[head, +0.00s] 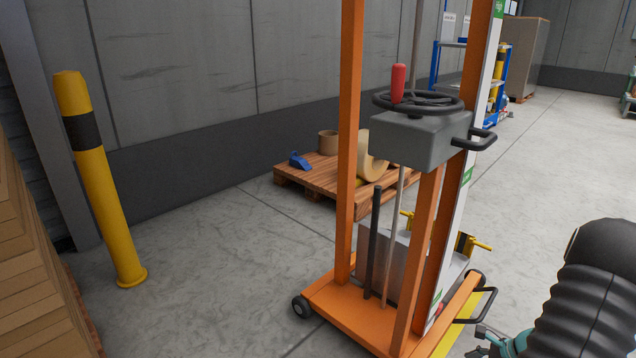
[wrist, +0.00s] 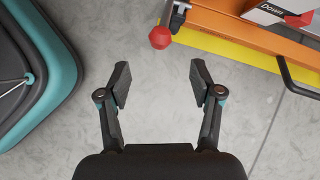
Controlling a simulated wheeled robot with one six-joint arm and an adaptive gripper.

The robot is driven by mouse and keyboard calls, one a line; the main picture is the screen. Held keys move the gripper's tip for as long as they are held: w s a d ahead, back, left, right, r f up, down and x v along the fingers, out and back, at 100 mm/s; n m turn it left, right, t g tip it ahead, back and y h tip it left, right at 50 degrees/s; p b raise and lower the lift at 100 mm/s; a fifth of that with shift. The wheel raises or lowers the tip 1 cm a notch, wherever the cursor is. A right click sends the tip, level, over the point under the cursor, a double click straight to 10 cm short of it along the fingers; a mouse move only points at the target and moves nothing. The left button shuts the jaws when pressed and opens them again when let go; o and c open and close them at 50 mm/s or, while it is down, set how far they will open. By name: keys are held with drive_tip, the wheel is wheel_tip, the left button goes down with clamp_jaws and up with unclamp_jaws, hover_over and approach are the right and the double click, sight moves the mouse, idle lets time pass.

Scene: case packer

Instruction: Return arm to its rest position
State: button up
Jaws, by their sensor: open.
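My gripper (wrist: 158,85) is open and empty in the wrist view, its two dark fingers apart above the grey concrete floor. In the head view only part of my arm shows at the lower right, and the fingertips are not clear there. An orange wheeled frame (head: 348,150) stands upright in the middle of the head view. It carries a grey box (head: 415,138) with a black handwheel (head: 440,103) and a red-handled knob (head: 398,83). In the wrist view the frame's orange base edge (wrist: 225,25) and a red knob (wrist: 160,38) lie beyond my fingers, apart from them.
A yellow bollard (head: 100,190) stands at the left beside stacked wood-coloured boxes (head: 25,260). A wooden pallet (head: 320,182) with a tape roll (head: 328,142) and a blue item (head: 299,161) lies by the wall. Open floor (head: 560,150) shows at the right.

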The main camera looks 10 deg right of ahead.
drive_tip(key=s+a+r+n+h, duration=0.1)
drive_tip(key=s+a+r+n, duration=0.3)
drive_tip(key=a+r+n, duration=0.4)
drive_tip(key=s+a+r+n+h, duration=0.2)
drive_tip(key=s+a+r+n, duration=0.2)
drive_tip(key=a+r+n, duration=0.4)
drive_tip(key=s+a+r+n+t+h, duration=0.1)
drive_tip(key=s+a+r+n, duration=0.3)
drive_tip(key=a+r+n, duration=0.5)
drive_tip(key=a+r+h, duration=0.1)
drive_tip(key=a+r, duration=0.6)
drive_tip(key=r, duration=0.3)
drive_tip(key=shift+s+r, duration=0.2)
drive_tip(key=shift+s, duration=0.2)
